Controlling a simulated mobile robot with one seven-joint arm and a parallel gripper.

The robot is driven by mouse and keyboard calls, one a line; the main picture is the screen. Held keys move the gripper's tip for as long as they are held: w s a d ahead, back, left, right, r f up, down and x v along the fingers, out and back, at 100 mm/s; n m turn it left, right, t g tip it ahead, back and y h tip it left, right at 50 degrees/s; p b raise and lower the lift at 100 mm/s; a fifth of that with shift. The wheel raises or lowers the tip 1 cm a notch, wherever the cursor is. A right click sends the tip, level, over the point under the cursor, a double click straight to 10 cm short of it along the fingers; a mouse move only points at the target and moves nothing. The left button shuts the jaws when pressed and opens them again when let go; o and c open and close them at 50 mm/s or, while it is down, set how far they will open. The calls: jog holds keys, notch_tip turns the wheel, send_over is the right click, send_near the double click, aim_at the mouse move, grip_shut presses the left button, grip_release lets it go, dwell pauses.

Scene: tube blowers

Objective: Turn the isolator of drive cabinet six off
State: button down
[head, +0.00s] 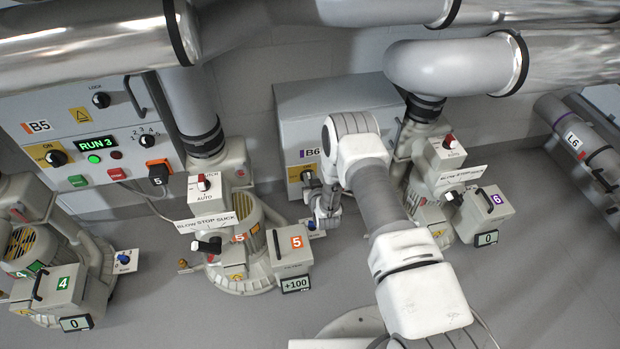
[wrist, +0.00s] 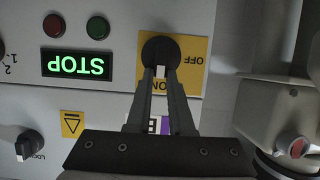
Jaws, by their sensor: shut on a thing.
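Drive cabinet six, the grey box marked B6 (head: 340,105), stands against the back wall, partly hidden behind my arm. Its isolator is a round black knob (wrist: 160,47) on a yellow plate (wrist: 199,48) marked ON and OFF. My gripper (wrist: 162,73) is shut on the knob's handle, with a light part showing between the fingertips on the ON side. The wrist view is upside down. The cabinet's display (wrist: 77,66) reads STOP in green. In the head view my gripper is at the cabinet's front, and my arm hides most of that front.
Cabinet B5 (head: 60,110) at left has a similar isolator (head: 57,158) and reads RUN 3. Blower 5 (head: 245,245) stands left of my arm and blower 6 (head: 485,215) right of it. Large pipes (head: 450,68) cross above. Grey floor (head: 550,290) is clear at front right.

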dwell(0.4)
jog(key=a+n+h, duration=0.1)
jog(key=n, duration=0.1)
jog(key=a+f+n+t+h, duration=0.1)
jog(key=n+h, duration=0.1)
jog(key=n, duration=0.1)
jog(key=n+t+h, duration=0.1)
jog(key=n, duration=0.2)
jog(key=shift+s+a+f+h, duration=0.3)
jog(key=shift+a+f+h, duration=0.1)
jog(key=shift+n, duration=0.3)
dwell(0.5)
jog(key=c, duration=0.8)
grip_release()
jog(key=shift+s, duration=0.1)
